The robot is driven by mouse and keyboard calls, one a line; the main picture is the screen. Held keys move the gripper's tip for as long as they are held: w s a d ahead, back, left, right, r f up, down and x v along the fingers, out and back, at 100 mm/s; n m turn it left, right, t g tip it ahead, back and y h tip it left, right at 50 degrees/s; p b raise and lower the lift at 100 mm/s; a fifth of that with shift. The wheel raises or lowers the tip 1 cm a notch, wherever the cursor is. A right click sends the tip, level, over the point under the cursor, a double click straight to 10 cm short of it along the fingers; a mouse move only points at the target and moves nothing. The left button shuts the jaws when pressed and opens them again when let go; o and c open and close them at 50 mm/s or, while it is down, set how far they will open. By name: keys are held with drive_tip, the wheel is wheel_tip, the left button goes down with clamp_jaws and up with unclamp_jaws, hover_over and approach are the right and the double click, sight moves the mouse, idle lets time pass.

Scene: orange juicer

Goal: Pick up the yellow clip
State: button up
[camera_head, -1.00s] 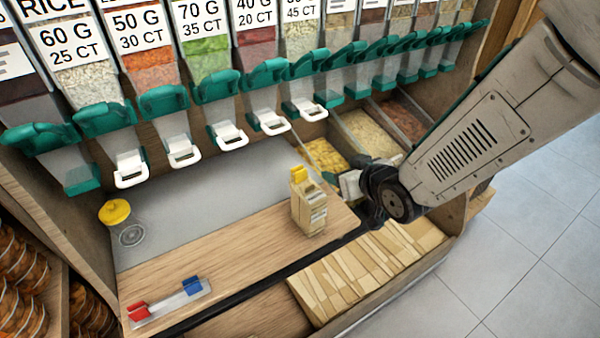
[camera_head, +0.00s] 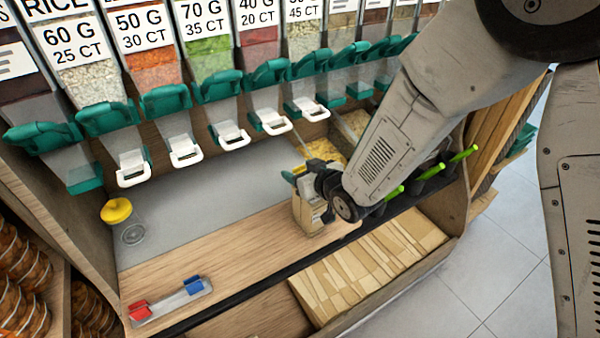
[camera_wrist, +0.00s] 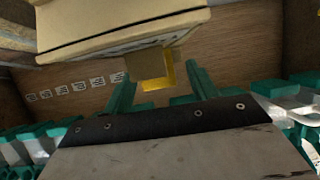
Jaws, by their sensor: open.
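The yellow clip (camera_wrist: 157,76) sits at the end of a tan bag-like pack (camera_wrist: 110,28) in the wrist view. My gripper (camera_wrist: 160,82) is open, with one green finger on each side of the clip. I cannot tell whether either finger touches it. In the head view, my gripper (camera_head: 308,168) is at the top of the upright pack (camera_head: 302,212) on the wooden counter. It hides most of the clip there.
A red clip (camera_head: 140,309) and a blue clip (camera_head: 193,284) sit on a small holder at the counter's front left. A yellow-lidded jar (camera_head: 117,212) stands at the left. Dispensers with white handles (camera_head: 232,136) line the back.

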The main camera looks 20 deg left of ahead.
drive_tip(key=c, duration=1)
drive_tip(key=shift+c, duration=0.2)
